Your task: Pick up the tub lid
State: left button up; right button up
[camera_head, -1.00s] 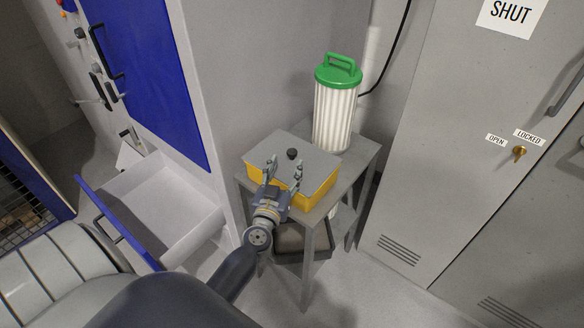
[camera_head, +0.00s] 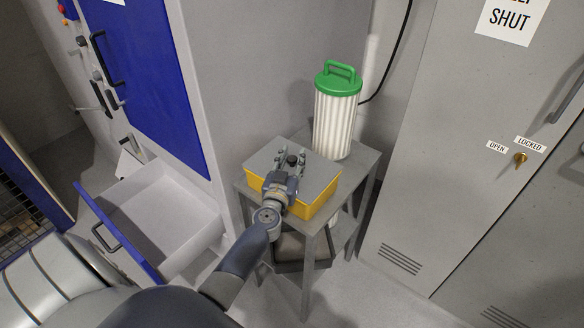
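The tub lid (camera_head: 316,172) is a flat grey plate with a small dark knob (camera_head: 292,160) in its middle. It lies on the yellow tub (camera_head: 318,206), which stands on a small grey table. My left gripper (camera_head: 290,158) is over the lid with its two fingers apart, one on each side of the knob. I cannot tell whether the fingers touch the knob. The gripper and wrist hide part of the lid and the tub's front side. My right gripper is not in view.
A white ribbed canister with a green handled lid (camera_head: 338,82) stands behind the tub on the grey table (camera_head: 362,160). An open drawer (camera_head: 155,210) juts out at left. A dark tray (camera_head: 290,250) sits on the lower shelf. Grey cabinet doors (camera_head: 440,150) stand at right.

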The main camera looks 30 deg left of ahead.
pick_arm(q)
grip_shut()
jog(key=shift+r, duration=0.15)
